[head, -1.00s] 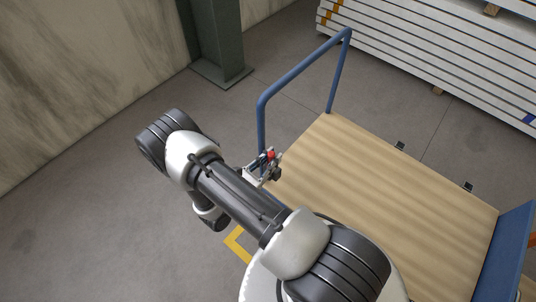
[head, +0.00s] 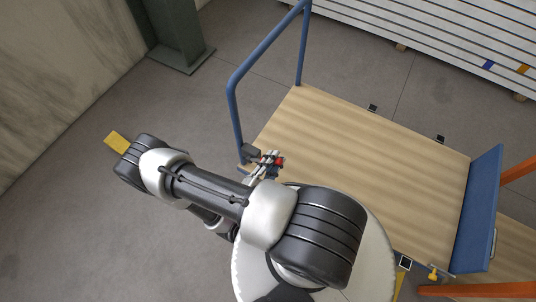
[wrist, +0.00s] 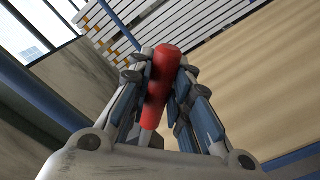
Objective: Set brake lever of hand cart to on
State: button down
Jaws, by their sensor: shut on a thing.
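The hand cart (head: 370,160) has a wooden deck, a blue tubular push handle (head: 264,48) at its left end and a blue end panel (head: 478,210) at its right. My gripper (head: 266,165) is at the deck's near left corner, by the foot of the push handle. In the wrist view the red grip of the brake lever (wrist: 164,72) stands tilted between my fingers, which are shut on it. Its upper end sticks out beyond them.
A dark green column (head: 177,35) stands at the upper left beside a pale wall. Stacked white panels (head: 430,35) lie behind the cart. Orange bars (head: 480,290) and a small yellow part (head: 434,273) are near the cart's right end.

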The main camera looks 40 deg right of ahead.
jog(key=shift+s+d+f+m, duration=0.2)
jog(key=shift+s+f+m, duration=0.35)
jog(key=shift+f+m, duration=0.25)
jog(key=c, duration=1.4)
grip_release()
jog(key=shift+c, duration=0.2)
jog(key=shift+r, duration=0.15)
notch_tip(320, 180, up, 10)
jog(key=shift+f, duration=0.1)
jog(key=shift+c, duration=0.2)
